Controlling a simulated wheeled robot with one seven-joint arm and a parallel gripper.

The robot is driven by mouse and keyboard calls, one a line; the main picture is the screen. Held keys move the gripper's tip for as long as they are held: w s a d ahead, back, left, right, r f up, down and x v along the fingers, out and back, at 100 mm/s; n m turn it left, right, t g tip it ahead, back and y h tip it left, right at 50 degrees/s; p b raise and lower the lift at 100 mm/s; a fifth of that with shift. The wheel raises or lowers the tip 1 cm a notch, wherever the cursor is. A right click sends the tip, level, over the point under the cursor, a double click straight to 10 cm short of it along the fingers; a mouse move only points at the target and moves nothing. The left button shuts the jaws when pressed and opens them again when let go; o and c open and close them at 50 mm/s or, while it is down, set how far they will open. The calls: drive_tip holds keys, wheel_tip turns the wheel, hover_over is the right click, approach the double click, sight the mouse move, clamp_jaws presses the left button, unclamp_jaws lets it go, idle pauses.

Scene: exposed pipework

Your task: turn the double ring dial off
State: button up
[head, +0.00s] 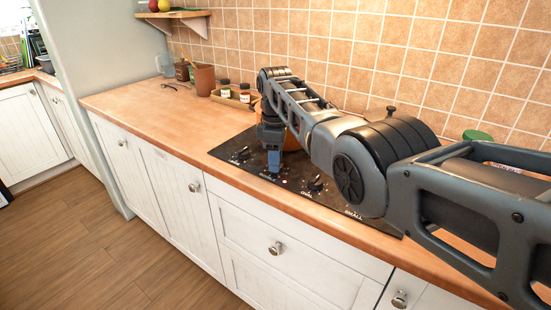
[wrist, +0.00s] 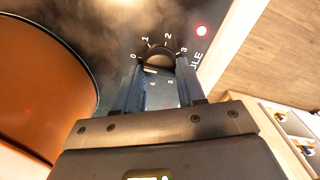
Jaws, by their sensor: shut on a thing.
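The dial (wrist: 158,58) in my grip is a dark round knob on the black cooktop (wrist: 115,32). White numbers 0, 1, 2 and 3 curve around its far side in the wrist view. The end of a printed label, "LE", shows beside it. My gripper (wrist: 157,80) is shut on this dial, one finger on each side. In the head view my gripper (head: 273,168) points down at the cooktop's front edge and hides the dial. The dial's pointer setting cannot be told.
An orange pot (wrist: 40,100) stands close beside my gripper. A red light (wrist: 202,31) glows near the dial. Other dials sit to the left (head: 241,154) and right (head: 316,183). A tray of jars (head: 233,97) stands behind; the counter (head: 150,97) at left is mostly clear.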

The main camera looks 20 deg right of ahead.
drive_tip(key=o, duration=1.1)
drive_tip(key=shift+c, duration=0.2)
drive_tip(key=shift+r, duration=3.9)
drive_tip(key=shift+a, duration=0.1)
